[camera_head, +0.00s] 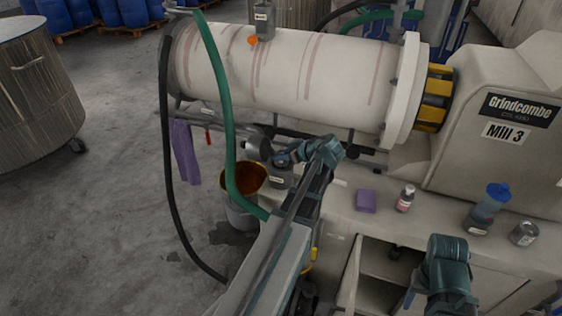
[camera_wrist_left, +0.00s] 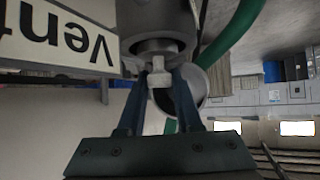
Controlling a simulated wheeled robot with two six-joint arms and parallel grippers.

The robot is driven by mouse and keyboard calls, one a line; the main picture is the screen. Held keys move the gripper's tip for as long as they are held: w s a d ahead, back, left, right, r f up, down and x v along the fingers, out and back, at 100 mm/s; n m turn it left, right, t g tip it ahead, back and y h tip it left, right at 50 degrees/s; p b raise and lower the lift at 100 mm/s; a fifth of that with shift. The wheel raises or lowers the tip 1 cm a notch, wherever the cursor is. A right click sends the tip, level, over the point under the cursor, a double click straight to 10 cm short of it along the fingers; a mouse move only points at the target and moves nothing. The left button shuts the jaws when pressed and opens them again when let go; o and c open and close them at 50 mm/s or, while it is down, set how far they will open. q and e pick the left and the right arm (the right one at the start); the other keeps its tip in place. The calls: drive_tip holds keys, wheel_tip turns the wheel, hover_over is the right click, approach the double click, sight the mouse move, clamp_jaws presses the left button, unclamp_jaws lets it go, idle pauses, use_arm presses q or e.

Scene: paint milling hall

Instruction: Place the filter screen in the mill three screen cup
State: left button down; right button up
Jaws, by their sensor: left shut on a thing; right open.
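My left gripper (camera_head: 276,160) is at the near end of the pipework under the white mill drum, beside a grey cylindrical fitting (camera_head: 256,148). In the left wrist view its two blue fingers (camera_wrist_left: 160,82) are shut on a small pale grey knob-like piece (camera_wrist_left: 158,72). That piece sits at the open end of the grey fitting (camera_wrist_left: 155,25), next to a plate reading "Vent" (camera_wrist_left: 60,38). My right gripper (camera_head: 411,297) is low at the bottom right, open, mostly hidden by its own wrist. I cannot make out the filter screen or the screen cup for certain.
The Mill 3 housing (camera_head: 500,125) stands at right. On its bench are a purple sponge (camera_head: 366,201), a small bottle (camera_head: 405,199), a blue-capped bottle (camera_head: 487,209) and a can (camera_head: 524,234).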

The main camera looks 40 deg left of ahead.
use_arm(q)
drive_tip(key=c, duration=0.6)
unclamp_jaws()
drive_tip(key=shift+d+r+p, duration=0.15)
drive_tip(key=shift+p, duration=0.2)
drive_tip(key=w+p+v, duration=0.1)
drive_tip(key=p+v, duration=0.5)
drive_tip(key=v, duration=0.5)
drive_tip(key=shift+s+d, duration=0.25)
drive_tip(key=shift+s, duration=0.3)
